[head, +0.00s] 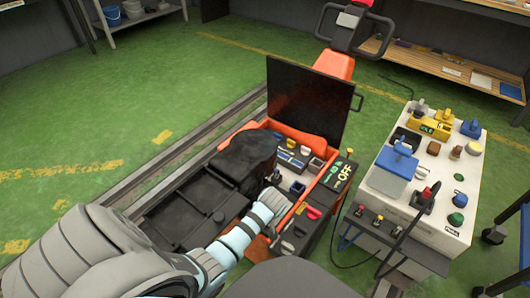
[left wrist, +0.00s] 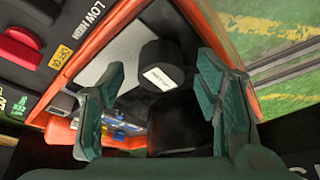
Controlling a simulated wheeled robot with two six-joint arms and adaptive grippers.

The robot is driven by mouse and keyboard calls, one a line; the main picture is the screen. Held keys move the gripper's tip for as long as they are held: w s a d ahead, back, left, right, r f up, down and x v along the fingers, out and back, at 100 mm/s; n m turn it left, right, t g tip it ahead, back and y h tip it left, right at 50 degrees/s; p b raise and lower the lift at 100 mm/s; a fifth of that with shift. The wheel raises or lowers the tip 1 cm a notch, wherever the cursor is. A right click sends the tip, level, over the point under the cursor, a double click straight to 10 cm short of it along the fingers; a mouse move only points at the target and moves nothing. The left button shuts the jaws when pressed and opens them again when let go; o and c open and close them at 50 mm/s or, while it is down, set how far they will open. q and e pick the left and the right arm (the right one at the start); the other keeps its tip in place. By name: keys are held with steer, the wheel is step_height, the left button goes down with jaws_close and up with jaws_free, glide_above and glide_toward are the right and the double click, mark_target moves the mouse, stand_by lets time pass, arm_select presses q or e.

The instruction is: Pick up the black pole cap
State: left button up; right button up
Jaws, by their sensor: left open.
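In the left wrist view a black pole cap (left wrist: 162,65), a short cylinder with a small white label, stands in an orange-rimmed compartment of the machine. My left gripper (left wrist: 160,72) is open, with one teal finger on the left of the cap and the other on the right. Gaps show between the fingers and the cap. In the head view my left gripper (head: 279,209) reaches over the orange machine's tray. I cannot make out the cap there. My right gripper is not in view.
The orange compartment rim (left wrist: 90,40) runs close to the left finger. A dark block (left wrist: 176,128) lies near the cap. In the head view a raised black panel (head: 308,105) stands behind the tray, and a white control box (head: 435,185) stands at right.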

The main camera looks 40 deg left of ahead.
arm_select(q)
steer(key=shift+r, duration=0.1)
steer(key=c, duration=0.9)
steer(key=shift+c, duration=0.2)
steer(key=shift+r, duration=0.2)
step_height(320, 180, up, 20)
steer(key=p, duration=1)
steer(key=shift+f, duration=0.15)
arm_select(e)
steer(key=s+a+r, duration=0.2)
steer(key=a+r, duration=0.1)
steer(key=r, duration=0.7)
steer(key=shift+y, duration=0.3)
